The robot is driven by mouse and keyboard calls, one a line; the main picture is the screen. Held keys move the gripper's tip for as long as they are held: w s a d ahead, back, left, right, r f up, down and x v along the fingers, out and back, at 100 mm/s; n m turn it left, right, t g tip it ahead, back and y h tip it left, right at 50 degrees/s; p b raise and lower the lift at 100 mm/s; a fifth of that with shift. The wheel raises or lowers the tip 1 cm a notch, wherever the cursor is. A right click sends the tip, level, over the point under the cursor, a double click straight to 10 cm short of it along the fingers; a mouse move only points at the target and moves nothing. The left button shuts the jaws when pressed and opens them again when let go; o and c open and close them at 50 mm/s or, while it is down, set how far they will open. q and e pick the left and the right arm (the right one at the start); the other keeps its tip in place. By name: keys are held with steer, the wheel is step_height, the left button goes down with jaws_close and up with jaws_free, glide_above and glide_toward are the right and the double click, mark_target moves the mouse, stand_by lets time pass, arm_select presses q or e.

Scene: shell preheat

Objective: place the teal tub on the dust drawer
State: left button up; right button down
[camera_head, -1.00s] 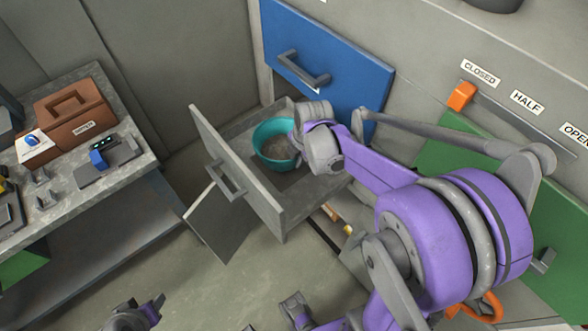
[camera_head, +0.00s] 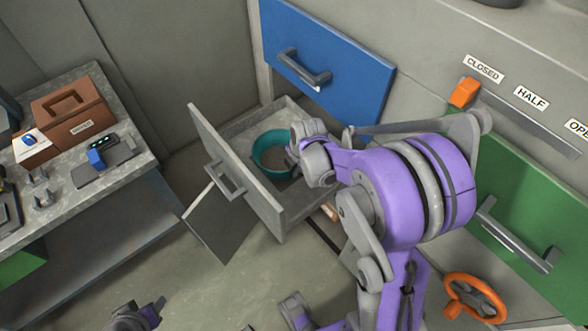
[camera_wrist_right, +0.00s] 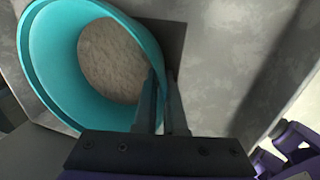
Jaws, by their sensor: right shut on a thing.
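The teal tub (camera_head: 259,160) is inside the open grey dust drawer (camera_head: 236,180), toward its right part, and looks upright. It holds pale grainy stuff. My right gripper (camera_head: 293,152) is at the tub's right side; in the right wrist view its fingers (camera_wrist_right: 164,100) are shut on the rim of the tub (camera_wrist_right: 55,65). A dark shadow lies on the drawer floor beside the tub; I cannot tell whether the tub's base touches that floor. Part of my left gripper (camera_head: 150,312) shows at the bottom left, away from the drawer, its jaws unclear.
A blue drawer front (camera_head: 325,65) is above the open drawer, and a green one (camera_head: 520,220) is at right. An orange lever (camera_head: 465,92) is by the CLOSED label. A workbench (camera_head: 110,190) with a brown box (camera_head: 75,112) stands at left. An orange wheel (camera_head: 475,280) is lower right.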

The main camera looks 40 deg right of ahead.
steer(key=c, duration=1)
jaws_free()
steer(key=shift+f, duration=0.1)
steer(key=shift+r, duration=0.3)
steer(key=p+v, duration=0.2)
steer(key=v, duration=0.9)
steer(key=shift+r, duration=0.4)
steer(key=shift+s, duration=0.1)
